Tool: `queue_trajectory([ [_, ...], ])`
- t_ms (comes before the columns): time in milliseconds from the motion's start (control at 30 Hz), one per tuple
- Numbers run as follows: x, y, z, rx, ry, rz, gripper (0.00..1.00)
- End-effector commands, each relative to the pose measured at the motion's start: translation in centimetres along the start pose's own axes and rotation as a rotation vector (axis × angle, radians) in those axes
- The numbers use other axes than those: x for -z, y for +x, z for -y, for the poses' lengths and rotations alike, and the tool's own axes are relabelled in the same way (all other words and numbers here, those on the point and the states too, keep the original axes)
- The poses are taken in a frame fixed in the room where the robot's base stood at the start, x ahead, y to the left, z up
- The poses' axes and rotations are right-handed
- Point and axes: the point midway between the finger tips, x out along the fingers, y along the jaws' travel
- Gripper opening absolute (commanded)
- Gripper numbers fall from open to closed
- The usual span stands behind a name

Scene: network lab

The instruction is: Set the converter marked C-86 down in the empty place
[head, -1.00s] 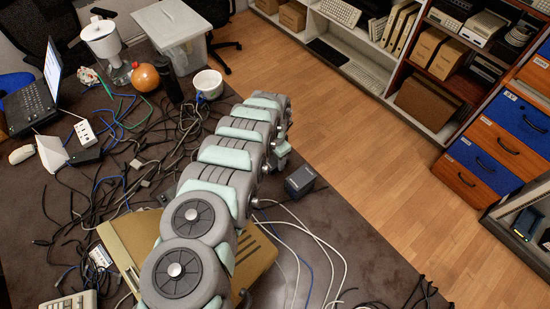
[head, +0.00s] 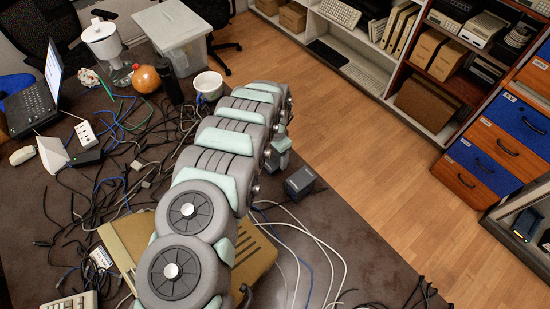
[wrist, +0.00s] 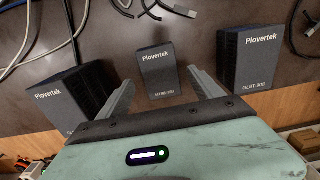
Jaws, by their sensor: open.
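Three dark Plovertek boxes show in the wrist view. One stands at the left (wrist: 72,98), one in the middle (wrist: 159,72), and one at the right (wrist: 250,58). The middle box is the smallest in view; its small lower label is too blurred to read surely. The right one's label looks like GLBT-80B, and the left one's is mostly hidden. I read C-86 on none of them. My gripper (wrist: 161,77) is open, its fingers either side of the middle box with gaps showing. In the head view, one dark box (head: 300,182) stands near the table's right edge; my arm hides much around it.
Loose cables (head: 130,150) tangle over the table's left half, and white cables (head: 315,235) lie near the box. A beige case (head: 255,258) lies under my arm. A white bowl (head: 208,85) stands at the back. The table's front right is mostly bare.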

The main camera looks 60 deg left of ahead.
Motion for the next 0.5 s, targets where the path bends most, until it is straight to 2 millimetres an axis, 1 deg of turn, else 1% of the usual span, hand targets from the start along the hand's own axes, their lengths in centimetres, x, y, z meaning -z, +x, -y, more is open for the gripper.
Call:
queue_trajectory([
  [33, 0.1, -1.1, 0.1, 0.004, 0.001, -0.001, 0.76],
  [200, 0.2, -3.9, 0.1, 0.005, 0.001, -0.004, 0.76],
  [400, 0.1, -6.7, 0.1, 0.003, -0.001, -0.004, 0.76],
  [500, 0.1, -7.7, 0.1, 0.003, 0.001, -0.004, 0.76],
])
